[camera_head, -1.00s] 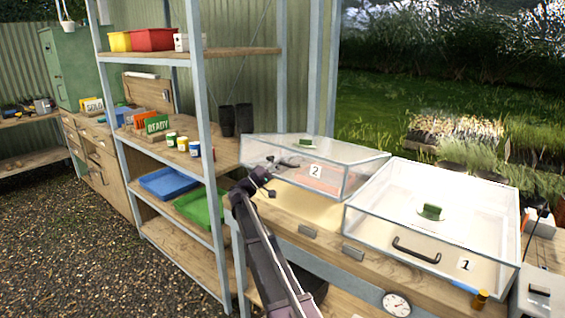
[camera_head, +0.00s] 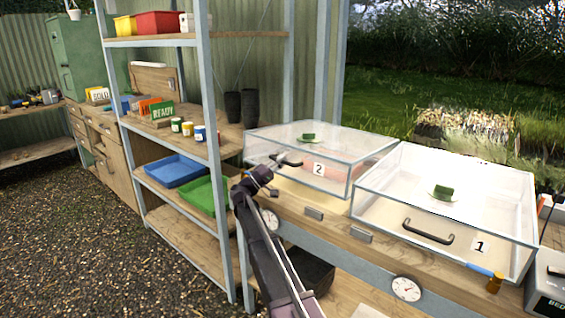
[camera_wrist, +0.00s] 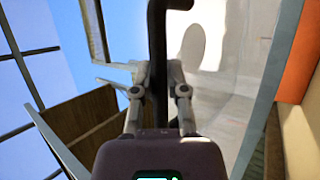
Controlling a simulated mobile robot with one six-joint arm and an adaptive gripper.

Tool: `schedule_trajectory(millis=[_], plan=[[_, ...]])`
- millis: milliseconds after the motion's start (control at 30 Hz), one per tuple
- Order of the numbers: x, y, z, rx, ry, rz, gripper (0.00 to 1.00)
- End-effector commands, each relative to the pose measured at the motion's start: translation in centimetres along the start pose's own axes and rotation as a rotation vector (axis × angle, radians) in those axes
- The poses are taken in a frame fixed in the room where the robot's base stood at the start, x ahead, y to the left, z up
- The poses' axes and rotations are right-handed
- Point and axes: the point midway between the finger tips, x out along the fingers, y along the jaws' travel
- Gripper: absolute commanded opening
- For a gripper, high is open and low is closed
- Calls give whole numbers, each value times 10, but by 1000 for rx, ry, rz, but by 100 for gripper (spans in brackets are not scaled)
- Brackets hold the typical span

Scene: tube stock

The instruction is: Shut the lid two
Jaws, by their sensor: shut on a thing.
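The clear lid two (camera_head: 345,141), with a white "2" label on its front and a green knob on top, sits at the back of the bench and appears about level; I cannot tell whether a small gap remains under it. My gripper (camera_head: 284,162) is at its front left, by the label. In the wrist view my gripper (camera_wrist: 158,78) is shut on the dark lid handle (camera_wrist: 157,28), with a finger on each side.
The clear lid one (camera_head: 490,190) stands close on the right, with its own dark handle (camera_head: 428,232). A metal shelf post (camera_head: 212,150) rises just left of my arm. Blue (camera_head: 176,171) and green (camera_head: 203,195) trays lie on the shelf.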

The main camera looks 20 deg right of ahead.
Motion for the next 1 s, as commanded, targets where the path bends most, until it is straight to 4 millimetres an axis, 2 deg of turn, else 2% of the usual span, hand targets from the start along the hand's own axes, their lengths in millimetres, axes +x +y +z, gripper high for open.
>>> schedule_trajectory(millis=[167, 200, 300, 567, 667, 700, 767, 1000], plan=[[0, 0, -2, 0, 4, 0, 0], [0, 0, -2, 0, 4, 0, 27], [0, 0, -2, 0, 3, 1, 54], [1, 0, 0, 0, 0, 1, 54], [1, 0, 0, 0, 0, 1, 27], [1, 0, 0, -1, 0, -2, 15], [1, 1, 0, -5, 1, -9, 0], [1, 6, 0, -42, 14, -105, 0]])
